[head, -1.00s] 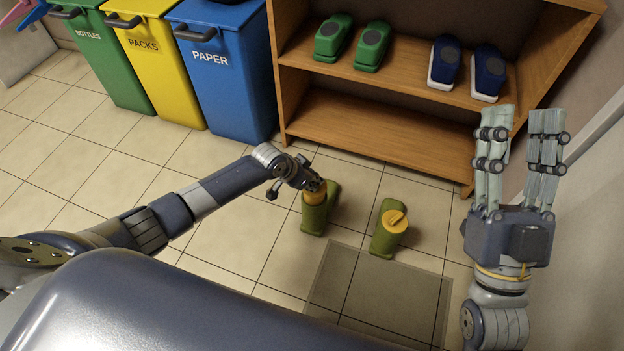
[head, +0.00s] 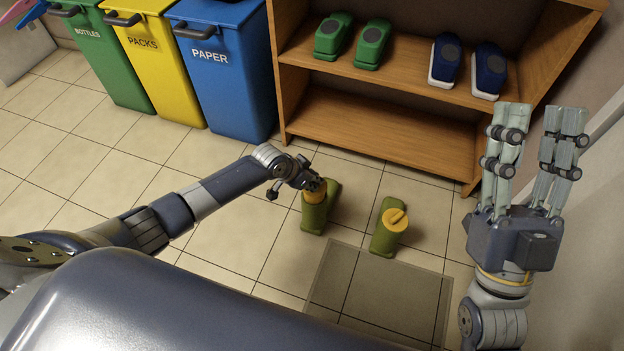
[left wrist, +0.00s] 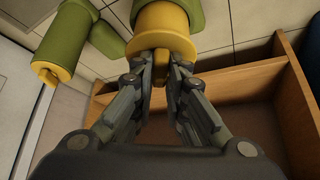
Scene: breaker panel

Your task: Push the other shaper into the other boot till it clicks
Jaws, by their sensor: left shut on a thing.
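Two olive green boots stand on the tiled floor. The left boot (head: 314,218) has a yellow shaper (head: 312,197) in its top, partly hidden by my left gripper (head: 316,185). In the left wrist view, my left gripper (left wrist: 161,72) is shut on the tab of this yellow shaper (left wrist: 161,25). Its wide collar stands out from the boot (left wrist: 188,8); I cannot tell how deep it sits. The right boot (head: 382,240) has a yellow shaper (head: 395,220) in its top, with its tab showing. My right gripper (head: 530,150) is raised at the right, open and empty.
A wooden shelf (head: 380,130) stands behind the boots, with green shoes (head: 372,45) and blue shoes (head: 488,70) on it. Green, yellow and blue bins (head: 220,75) stand at the back left. A grey mat (head: 375,295) lies in front. A wall is at the right.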

